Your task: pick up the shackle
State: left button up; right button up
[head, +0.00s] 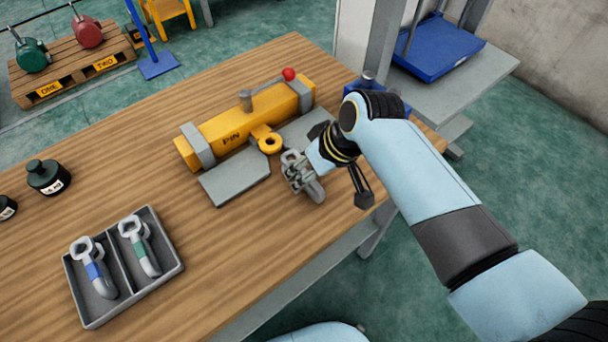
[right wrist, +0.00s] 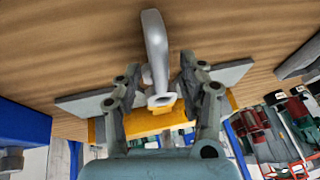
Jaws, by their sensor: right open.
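A plain grey shackle (head: 316,191) lies on the wooden table just in front of the yellow fixture, partly hidden by my right gripper in the head view. My right gripper (head: 298,173) is open, its fingers over the shackle. In the right wrist view, the shackle (right wrist: 154,45) shows between the two spread fingers of my right gripper (right wrist: 159,68), with a visible gap to each finger. Two more shackles, one with a blue band (head: 94,270) and one with a green band (head: 140,247), lie in a grey tray (head: 176,262). My left gripper is not in view.
The yellow fixture marked PIN (head: 228,138), with a red-knobbed lever (head: 288,74) and grey plates, stands right behind the shackle. Dark weights (head: 48,177) stand at the left. The table's front edge is close; the wood between tray and shackle is clear.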

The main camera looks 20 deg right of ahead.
grip_shut()
jog(key=shift+r, duration=0.15)
dwell(0.4)
